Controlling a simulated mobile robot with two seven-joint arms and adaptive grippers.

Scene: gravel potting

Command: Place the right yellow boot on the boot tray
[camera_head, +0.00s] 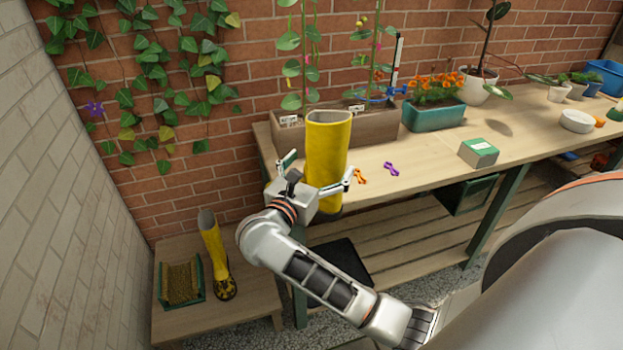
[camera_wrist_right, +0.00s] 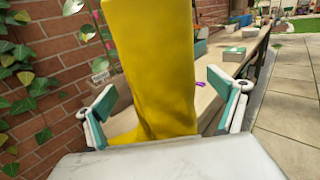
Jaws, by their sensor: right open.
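A tall yellow boot (camera_head: 328,150) is upright at the left end of the potting bench, and its shaft also fills the middle of the right wrist view (camera_wrist_right: 160,65). My right gripper (camera_head: 318,178) is open, with one finger on each side of the shaft. In the right wrist view gaps show between both fingers and the boot. I cannot tell whether its sole rests on the bench. A second yellow boot (camera_head: 213,250) stands on a low wooden bench at the lower left. A dark flat tray-like thing (camera_head: 340,262) lies under the potting bench, partly hidden by my arm. My left gripper is not in view.
A boot brush (camera_head: 180,287) sits on the low bench (camera_head: 255,290) beside the second boot. Wooden planters (camera_head: 375,128), orange and purple clips (camera_head: 391,168) and a green box (camera_head: 478,152) are on the potting bench. A brick wall runs behind.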

